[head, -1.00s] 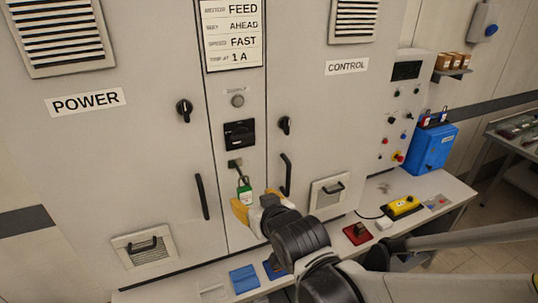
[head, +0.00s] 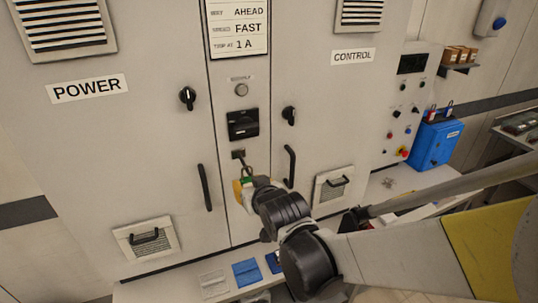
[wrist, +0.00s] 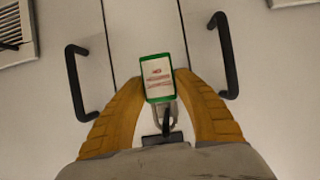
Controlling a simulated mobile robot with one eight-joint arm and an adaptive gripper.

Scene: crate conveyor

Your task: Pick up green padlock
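The green padlock (wrist: 144,78) has a white label with red print. In the wrist view it hangs by its shackle from a dark hasp on the cabinet front. The head view shows only a little of the padlock (head: 247,180), mostly hidden by my gripper. My gripper (wrist: 160,76) has its yellow fingers on either side of the padlock body, with their tips very close to its edges. I cannot tell whether both fingers press on it. The shackle still passes around the hasp (wrist: 150,141).
Two black door handles (wrist: 76,82) (wrist: 224,55) stand out on either side of my fingers. A shelf below holds a blue block (head: 246,273). A blue box (head: 432,145) stands at the right, beside a panel of buttons.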

